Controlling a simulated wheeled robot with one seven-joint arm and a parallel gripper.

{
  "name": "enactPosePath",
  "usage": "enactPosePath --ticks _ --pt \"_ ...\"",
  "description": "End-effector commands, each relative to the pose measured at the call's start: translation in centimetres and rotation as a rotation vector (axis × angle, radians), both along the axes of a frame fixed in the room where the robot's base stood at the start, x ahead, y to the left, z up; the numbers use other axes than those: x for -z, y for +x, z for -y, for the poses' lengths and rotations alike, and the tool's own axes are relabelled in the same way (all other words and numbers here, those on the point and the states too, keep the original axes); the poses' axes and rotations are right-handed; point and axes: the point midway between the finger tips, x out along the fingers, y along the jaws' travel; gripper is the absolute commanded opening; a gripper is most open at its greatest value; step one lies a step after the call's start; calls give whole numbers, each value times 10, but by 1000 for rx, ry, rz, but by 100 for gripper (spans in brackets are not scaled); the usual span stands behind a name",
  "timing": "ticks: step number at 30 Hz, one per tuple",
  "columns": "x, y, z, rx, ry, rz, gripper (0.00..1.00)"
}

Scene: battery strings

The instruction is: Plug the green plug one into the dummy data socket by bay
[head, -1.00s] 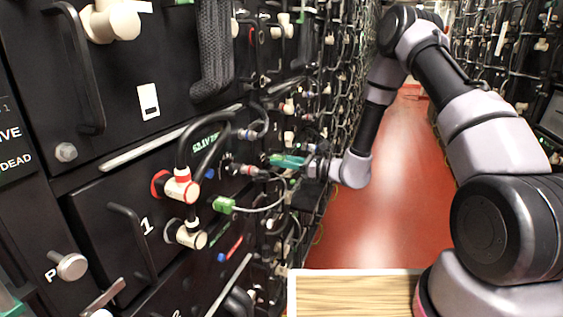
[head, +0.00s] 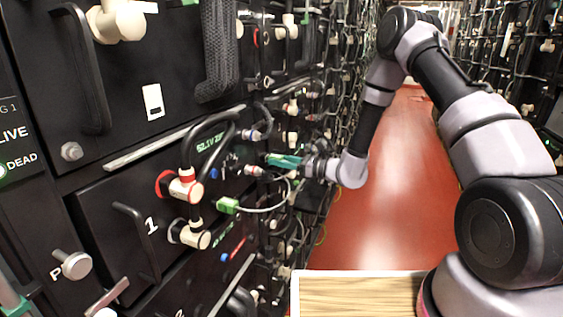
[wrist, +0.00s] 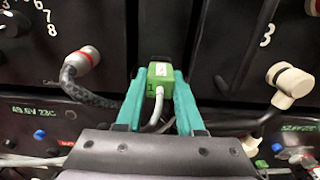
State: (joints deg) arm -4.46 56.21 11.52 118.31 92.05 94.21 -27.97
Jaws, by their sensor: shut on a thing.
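My gripper (head: 284,160) has teal fingers and reaches left to the rack front, beyond bay 1. In the wrist view my gripper (wrist: 160,98) is shut on a green plug (wrist: 160,73) with a white label, a small mark like a 1 and a white cable. The plug's far end faces a dark gap between two black panels. I cannot make out the dummy data socket; it may be hidden behind the plug. Another green plug (head: 228,205) sits at the front of bay 1, and its white cable curves up toward my gripper.
Battery bays fill the left side. Cream connectors (head: 194,238), black handles (head: 136,240) and looped black cables stand out from them. In the wrist view a grey cable connector (wrist: 82,60) is left of the plug and a cream elbow connector (wrist: 293,85) right. The red aisle floor (head: 385,210) is clear.

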Motion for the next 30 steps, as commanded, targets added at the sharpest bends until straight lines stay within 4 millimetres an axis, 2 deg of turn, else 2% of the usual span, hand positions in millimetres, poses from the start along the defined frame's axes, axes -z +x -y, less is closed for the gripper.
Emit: enactPosePath --ticks 11,12,14,24,28,30 --pt "0 4 -9 0 0 1 0" --pt "0 4 -9 0 0 1 48" --pt "0 3 -9 0 0 0 71" --pt "0 3 -7 1 -1 0 72" --pt "0 -1 5 2 0 -2 72" --pt "1 -4 17 5 -1 -3 72"
